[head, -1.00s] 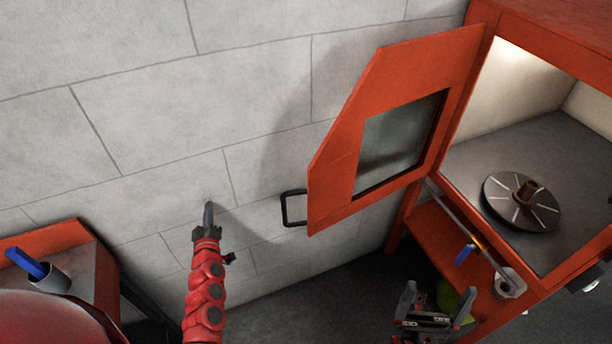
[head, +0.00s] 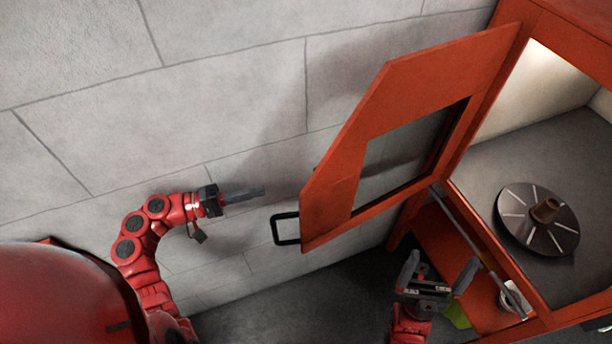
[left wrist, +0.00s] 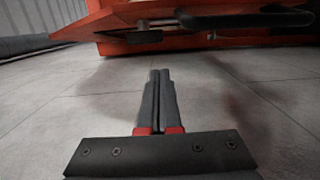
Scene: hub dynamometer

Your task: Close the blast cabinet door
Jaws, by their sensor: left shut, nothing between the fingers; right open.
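The orange blast cabinet door (head: 385,105), with a dark window (head: 405,150), stands wide open to the left of the cabinet (head: 545,140). Its black handle (head: 284,229) is on the door's free lower left edge. My left gripper (head: 258,192) is shut and empty, a little left of and above the handle in the head view, touching nothing that I can see. In the left wrist view the shut fingers (left wrist: 160,78) point toward the door's edge (left wrist: 110,22) and the black handle (left wrist: 245,20). My right gripper (head: 437,272) is open and empty below the door, in front of the lower shelf.
Inside the cabinet a grey slotted disc with a brown hub (head: 538,218) lies on the floor. A rod (head: 470,240) runs along the cabinet's front lower edge. A green item (head: 458,316) is behind my right gripper. The block wall (head: 220,80) backs everything.

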